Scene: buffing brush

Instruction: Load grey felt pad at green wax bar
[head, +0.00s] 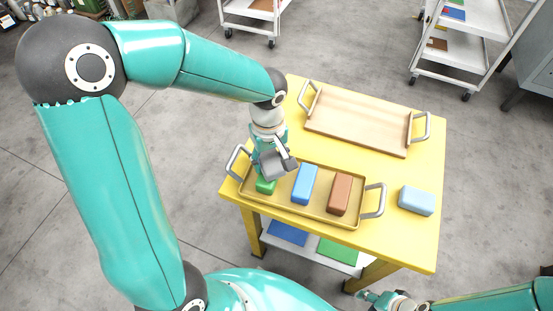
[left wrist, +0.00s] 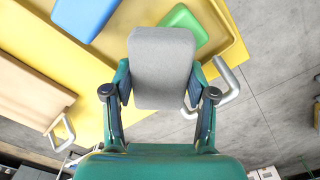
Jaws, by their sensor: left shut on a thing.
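My left gripper (head: 271,152) is shut on the grey felt pad (head: 280,166), at the left end of the yellow tray. The pad also shows in the left wrist view (left wrist: 162,68), held between both fingers. The green wax bar (head: 265,186) lies in the tray, partly hidden by the pad; its uncovered part shows in the left wrist view (left wrist: 187,22). The pad is over or right beside the bar; I cannot tell whether they touch. My right gripper (head: 392,300) is at the bottom edge of the head view, away from the tray; its fingers are unclear.
A blue bar (head: 305,184) and a brown bar (head: 340,194) share the yellow tray (head: 322,217). A light blue block (head: 416,200) sits on the yellow table (head: 400,240) to the right. A wooden tray (head: 360,120) with handles lies behind. Carts stand farther back.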

